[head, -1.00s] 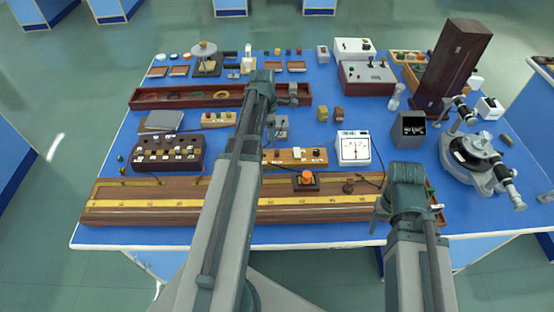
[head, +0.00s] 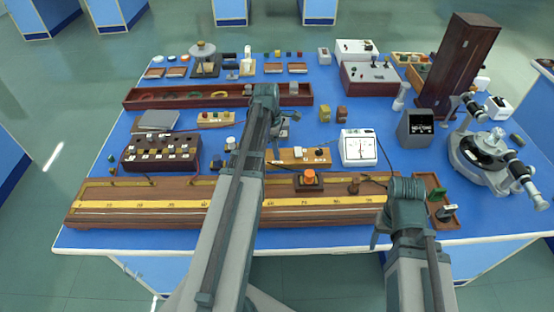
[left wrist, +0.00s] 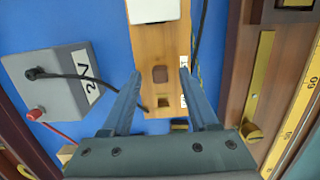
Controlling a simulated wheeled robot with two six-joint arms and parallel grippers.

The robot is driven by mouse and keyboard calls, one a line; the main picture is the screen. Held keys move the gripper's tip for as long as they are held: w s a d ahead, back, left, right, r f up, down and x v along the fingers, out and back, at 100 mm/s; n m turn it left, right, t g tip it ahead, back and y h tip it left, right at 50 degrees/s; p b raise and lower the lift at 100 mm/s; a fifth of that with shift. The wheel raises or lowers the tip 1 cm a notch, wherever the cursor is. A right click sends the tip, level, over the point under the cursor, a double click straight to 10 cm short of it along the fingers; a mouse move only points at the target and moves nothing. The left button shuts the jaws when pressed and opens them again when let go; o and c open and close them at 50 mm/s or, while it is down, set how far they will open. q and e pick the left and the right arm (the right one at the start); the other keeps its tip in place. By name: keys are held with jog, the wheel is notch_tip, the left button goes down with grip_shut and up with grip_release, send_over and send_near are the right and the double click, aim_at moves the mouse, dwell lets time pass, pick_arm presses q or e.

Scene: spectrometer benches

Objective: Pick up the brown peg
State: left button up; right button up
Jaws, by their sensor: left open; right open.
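The brown peg (left wrist: 160,74) shows in the left wrist view as a small brown square top. It stands on a light wooden board (left wrist: 151,36), beside a small square hole. In the head view the board (head: 285,161) lies mid-table, and my left arm covers its left end; I cannot make out the peg there. My left gripper (left wrist: 160,72) is open. Its two fingers lie on either side of the peg in the picture, with gaps on both sides; how far above it they are I cannot tell. My right gripper (head: 380,226) is low at the table's front right, its fingers barely visible.
A white block (left wrist: 153,10) is on the same board. A grey box (left wrist: 62,85) with cables is on one side and a long dark wooden scale bench (left wrist: 290,85) on the other. A white meter (head: 357,147) stands right of the board, and a cable runs close by.

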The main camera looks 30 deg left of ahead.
pick_arm(q)
jog(key=shift+f, duration=0.45)
jog(key=shift+r, duration=0.1)
pick_arm(e)
jog(key=shift+f, duration=0.35)
pick_arm(q)
grip_shut()
jog(key=shift+r, duration=0.1)
pick_arm(e)
jog(key=shift+r, duration=0.1)
pick_arm(q)
jog(key=shift+r+p, duration=0.9)
jog(key=shift+p, duration=0.1)
notch_tip(320, 180, up, 2)
jog(key=shift+r+p, duration=0.1)
jog(key=shift+p, duration=0.95)
jog(key=s+d, duration=0.3)
jog(key=s, duration=0.1)
jog(key=s+d, duration=0.2)
jog(key=s, duration=0.3)
jog(key=s+d+p, duration=0.1)
jog(key=s+d, duration=0.2)
jog(key=s, duration=0.1)
jog(key=shift+s+d+r, duration=0.3)
jog(key=shift+r, duration=0.1)
pick_arm(e)
notch_tip(320, 180, up, 5)
jog(key=shift+f, duration=0.1)
